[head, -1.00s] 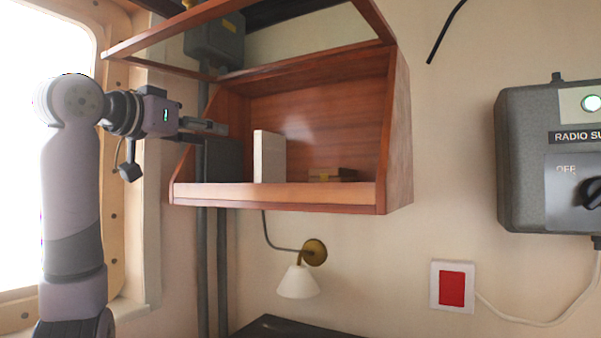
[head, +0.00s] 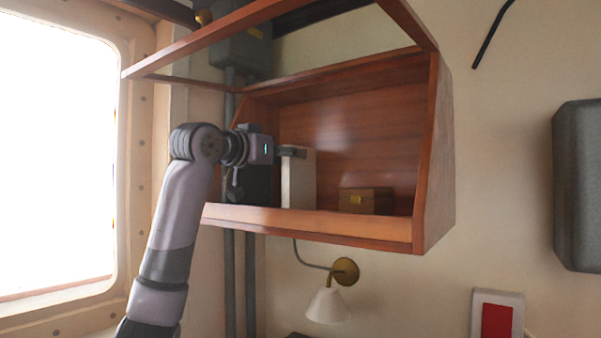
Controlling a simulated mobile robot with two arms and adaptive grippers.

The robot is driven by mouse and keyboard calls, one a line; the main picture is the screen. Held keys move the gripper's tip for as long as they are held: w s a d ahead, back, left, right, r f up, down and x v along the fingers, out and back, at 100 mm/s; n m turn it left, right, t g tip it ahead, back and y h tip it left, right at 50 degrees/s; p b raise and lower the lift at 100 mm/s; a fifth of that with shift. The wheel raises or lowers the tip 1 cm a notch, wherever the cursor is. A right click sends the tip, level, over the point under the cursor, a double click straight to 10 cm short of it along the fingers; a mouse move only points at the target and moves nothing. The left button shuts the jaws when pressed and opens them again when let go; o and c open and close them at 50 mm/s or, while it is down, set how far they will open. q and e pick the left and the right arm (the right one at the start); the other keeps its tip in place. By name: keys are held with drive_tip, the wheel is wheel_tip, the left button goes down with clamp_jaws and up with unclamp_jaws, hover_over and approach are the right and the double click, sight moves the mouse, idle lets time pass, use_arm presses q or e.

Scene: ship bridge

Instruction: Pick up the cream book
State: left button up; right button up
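The cream book (head: 299,184) stands upright in the wooden wall shelf, left of the middle, behind the shelf's front lip. My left arm comes in from the left, and my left gripper (head: 293,152) is at the top of the book. Its fingers overlap the book's upper edge in the picture. I cannot tell whether they touch it or how far apart they are, as they show nearly edge-on. My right gripper is not in view.
The wooden shelf (head: 330,228) has a raised front lip and a raised flap frame above. A dark upright object (head: 258,186) stands left of the book, and a small wooden box (head: 366,200) sits to its right. A wall lamp (head: 328,305) hangs below.

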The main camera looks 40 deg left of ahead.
use_arm(q)
drive_tip(key=w+p, duration=0.2)
drive_tip(key=w, duration=0.1)
drive_tip(key=w+a+p, duration=0.1)
drive_tip(key=w, duration=0.1)
drive_tip(key=shift+w+p, duration=0.2)
drive_tip(key=shift+p, duration=0.1)
drive_tip(key=shift+s+d+r, duration=0.1)
drive_tip(key=shift+s, duration=0.15)
drive_tip(key=shift+c, duration=1)
drive_tip(key=shift+w, duration=0.15)
drive_tip(key=c, duration=0.6)
clamp_jaws()
